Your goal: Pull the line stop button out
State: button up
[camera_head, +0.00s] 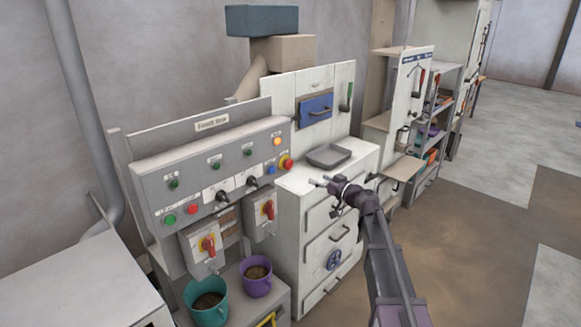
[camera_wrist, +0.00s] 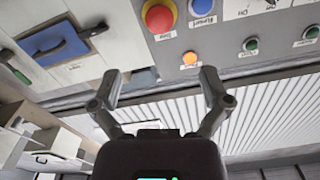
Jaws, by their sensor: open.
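The line stop button is a red mushroom head on a yellow collar (camera_head: 287,163). It sits at the right end of the grey control panel (camera_head: 222,173). In the wrist view the red button (camera_wrist: 159,17) is at the top, just left of centre. My gripper (camera_head: 320,181) is open and empty, in front of and to the right of the button, apart from it. In the wrist view the fingers (camera_wrist: 160,76) are spread wide below the button, with nothing between them. I cannot tell whether the button is pressed in.
A blue button (camera_wrist: 203,8) and an orange lamp (camera_wrist: 190,58) are near the stop button. Red-handled switches (camera_head: 208,246) are below the panel. A grey tray (camera_head: 328,155) lies on the white cabinet (camera_head: 291,184). Teal and purple buckets (camera_head: 256,281) stand lower. The floor at right is clear.

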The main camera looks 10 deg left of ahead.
aim_at(290, 166)
jog(key=x, duration=1.3)
jog(key=shift+w+a, duration=0.2)
jog(key=shift+a, duration=0.05)
jog(key=c, duration=1.3)
jog(key=shift+s+d, duration=0.45)
jog(key=shift+d, duration=0.05)
grip_shut()
jog(key=o, duration=1.3)
grip_release()
jog(key=shift+d, duration=0.1)
